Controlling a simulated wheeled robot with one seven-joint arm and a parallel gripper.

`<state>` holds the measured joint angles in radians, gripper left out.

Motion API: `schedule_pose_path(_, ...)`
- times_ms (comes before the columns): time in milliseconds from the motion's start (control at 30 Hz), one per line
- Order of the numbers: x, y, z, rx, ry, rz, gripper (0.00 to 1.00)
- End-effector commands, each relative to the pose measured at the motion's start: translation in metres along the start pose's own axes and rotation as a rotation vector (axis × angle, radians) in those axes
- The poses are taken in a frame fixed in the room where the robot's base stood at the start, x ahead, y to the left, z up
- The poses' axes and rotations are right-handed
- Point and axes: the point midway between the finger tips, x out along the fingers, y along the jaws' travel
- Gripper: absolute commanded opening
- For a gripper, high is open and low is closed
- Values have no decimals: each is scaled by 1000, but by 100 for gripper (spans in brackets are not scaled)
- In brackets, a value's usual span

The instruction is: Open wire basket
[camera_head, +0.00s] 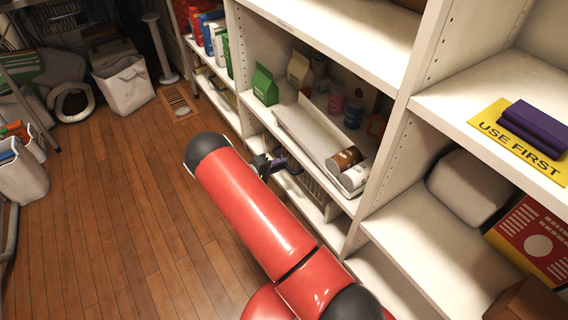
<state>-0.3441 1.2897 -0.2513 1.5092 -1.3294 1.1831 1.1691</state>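My red arm reaches from the bottom of the view toward the shelving. My gripper (270,163) shows small and dark just past the arm, at the front of the shelf unit below the white tray. The arm hides part of it, and I cannot tell whether its fingers are open or shut. What looks like the wire basket (316,192) sits on a lower shelf, right of my gripper. Only a dark strip of its wires shows under the shelf above, and the arm covers the rest. I cannot tell whether gripper and basket touch.
Above, a shelf holds a white tray (308,132), a green carton (265,86) and fallen cans (344,160). Right shelves hold a yellow "USE FIRST" sign (490,128) with purple packs (535,127) and a grey bundle (470,187). A white bin (125,87) stands at the back.

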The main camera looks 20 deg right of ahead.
Motion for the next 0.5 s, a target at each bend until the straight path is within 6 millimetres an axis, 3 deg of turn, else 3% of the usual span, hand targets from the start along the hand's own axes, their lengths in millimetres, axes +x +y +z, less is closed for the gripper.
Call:
schedule_pose_path(200,19,0,0,0,-1,0,17)
schedule_pose_path(467,20,0,0,0,-1,0,17)
schedule_pose_path(500,20,0,0,0,-1,0,13)
